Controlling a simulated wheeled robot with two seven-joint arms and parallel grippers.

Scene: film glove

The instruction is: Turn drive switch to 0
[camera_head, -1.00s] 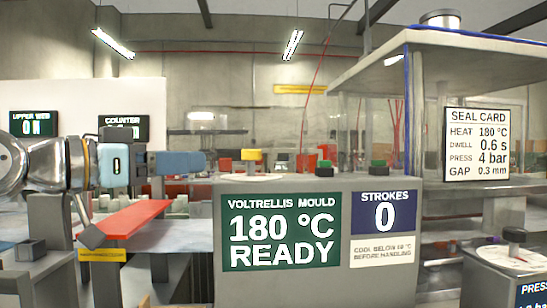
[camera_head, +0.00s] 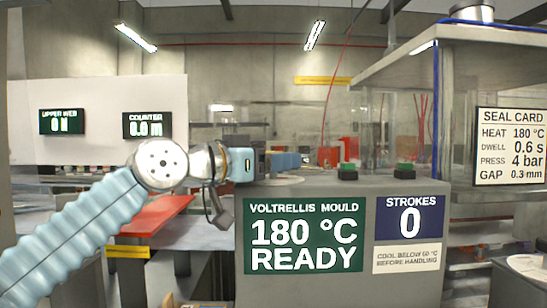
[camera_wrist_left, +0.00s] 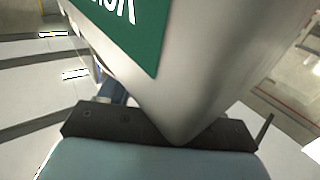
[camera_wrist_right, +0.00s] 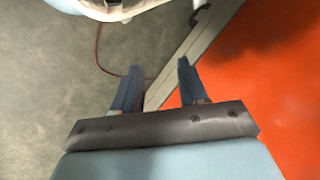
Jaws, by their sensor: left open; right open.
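No drive switch label is readable. My left gripper (camera_head: 288,161) is open, reaching rightward over the left top of the grey cabinet (camera_head: 340,288). Its fingers overlap the place of the pale round plate (camera_head: 287,181); the yellow-topped knob there is hidden behind them, and I cannot tell whether they touch it. In the left wrist view, a grey cabinet corner (camera_wrist_left: 200,75) hides the fingers. My right gripper (camera_wrist_right: 157,75) is open and empty in the right wrist view, above the floor and beside an orange-red surface (camera_wrist_right: 255,75). It is outside the head view.
The cabinet carries a green "180 °C READY" display (camera_head: 303,235) and a "STROKES 0" display (camera_head: 409,218). A red board (camera_head: 150,215) lies below my left arm. A glass-sided housing (camera_head: 490,60) stands right.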

